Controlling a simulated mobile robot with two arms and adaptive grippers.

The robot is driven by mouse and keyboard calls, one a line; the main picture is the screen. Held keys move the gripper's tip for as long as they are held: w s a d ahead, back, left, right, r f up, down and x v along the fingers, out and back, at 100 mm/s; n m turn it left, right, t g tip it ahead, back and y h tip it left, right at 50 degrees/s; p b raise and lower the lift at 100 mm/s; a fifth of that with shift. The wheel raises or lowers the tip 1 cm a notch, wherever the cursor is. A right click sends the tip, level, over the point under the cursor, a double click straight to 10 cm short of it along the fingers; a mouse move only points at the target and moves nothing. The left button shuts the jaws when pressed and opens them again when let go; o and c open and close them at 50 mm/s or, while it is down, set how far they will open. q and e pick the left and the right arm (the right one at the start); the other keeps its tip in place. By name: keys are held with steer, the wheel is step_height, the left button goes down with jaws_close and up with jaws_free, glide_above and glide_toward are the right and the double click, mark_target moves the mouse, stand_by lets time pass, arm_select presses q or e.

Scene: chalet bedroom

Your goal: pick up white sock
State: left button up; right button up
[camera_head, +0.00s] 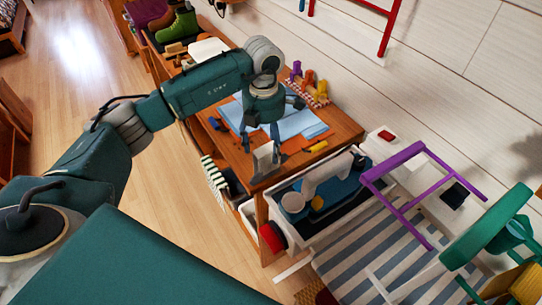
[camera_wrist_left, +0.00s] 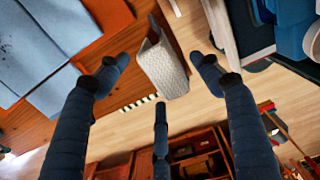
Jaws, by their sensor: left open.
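A pale, knitted-looking piece, which looks like the white sock (camera_wrist_left: 163,68), is at the edge of the wooden desk in the left wrist view. It is folded, with a ridge along it. In the head view the sock (camera_head: 266,163) is at the front corner of the desk (camera_head: 240,160), just below my left gripper (camera_head: 262,137). In the left wrist view my left gripper (camera_wrist_left: 158,75) is open, with dark fingers spread around the sock and not closed on it. I cannot tell whether any finger touches it. My right gripper is not in view.
Blue sheets (camera_head: 290,122) and orange pieces lie on the desk. A white-rimmed bin (camera_head: 318,232) with mixed items stands right of it. A purple frame (camera_head: 405,205) and a green round-topped piece (camera_head: 487,228) are farther right. Open wooden floor (camera_head: 165,215) lies left.

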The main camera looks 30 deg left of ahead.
mark_target(264, 164)
arm_select(q)
step_height(264, 164, down, 2)
steer(key=shift+s+a+f, duration=0.15)
steer(key=shift+f, duration=0.45)
step_height(264, 164, down, 4)
steer(key=p, duration=0.2)
steer(key=shift+p, duration=0.3)
steer(key=shift+f, duration=0.7)
steer(key=c, duration=1.2)
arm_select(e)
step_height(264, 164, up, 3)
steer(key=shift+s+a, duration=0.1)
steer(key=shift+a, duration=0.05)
